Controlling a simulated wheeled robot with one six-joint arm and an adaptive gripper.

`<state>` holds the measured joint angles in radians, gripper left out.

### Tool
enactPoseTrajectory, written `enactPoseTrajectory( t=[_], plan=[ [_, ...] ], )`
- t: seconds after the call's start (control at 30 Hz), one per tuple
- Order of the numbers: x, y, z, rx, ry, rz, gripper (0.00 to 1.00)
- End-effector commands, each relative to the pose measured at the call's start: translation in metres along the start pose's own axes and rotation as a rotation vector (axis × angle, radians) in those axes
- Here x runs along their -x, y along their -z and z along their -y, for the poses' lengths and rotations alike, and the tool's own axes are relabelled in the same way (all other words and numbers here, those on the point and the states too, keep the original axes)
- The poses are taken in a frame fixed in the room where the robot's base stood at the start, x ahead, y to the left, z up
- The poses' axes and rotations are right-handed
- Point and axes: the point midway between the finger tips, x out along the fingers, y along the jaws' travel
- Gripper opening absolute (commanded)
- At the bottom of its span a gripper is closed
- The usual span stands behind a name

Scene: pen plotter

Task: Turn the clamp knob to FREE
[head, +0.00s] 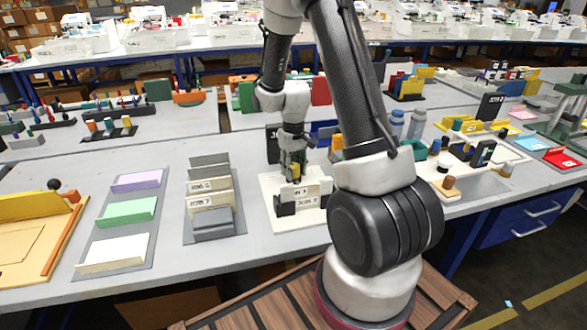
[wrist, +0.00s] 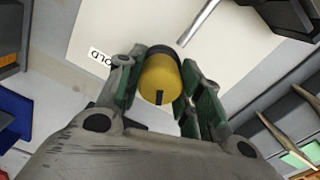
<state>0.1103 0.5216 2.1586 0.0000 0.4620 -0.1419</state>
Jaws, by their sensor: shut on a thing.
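The clamp knob (wrist: 160,80) is a yellow round knob with a dark mark on its face, in the middle of the wrist view. My gripper (wrist: 158,90) has its green-padded fingers on either side of the knob and is shut on it. A label ending in "OLD" (wrist: 100,57) lies on the pale plate (wrist: 85,25) to the left of the knob. In the head view my gripper (head: 292,172) points down at the plotter plate (head: 272,188), and a little yellow of the knob shows between the fingers. A FREE label is not visible.
A grey rack with upright cards (head: 212,225) stands just left of the plate. A pad with purple, green and white blocks (head: 112,245) lies farther left. My arm hides part of the table.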

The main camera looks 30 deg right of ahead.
Motion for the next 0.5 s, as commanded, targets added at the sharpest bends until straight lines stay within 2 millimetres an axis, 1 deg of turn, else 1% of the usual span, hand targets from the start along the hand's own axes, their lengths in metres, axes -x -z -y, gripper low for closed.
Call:
enactPoseTrajectory(
  t=[0.2,0.5],
  plan=[
    [0.0007,0.001,-0.0002,0.149,-0.001,-0.003,0.12],
    [0.0007,0.0012,-0.0001,0.266,-0.001,-0.003,0.12]
  ],
)
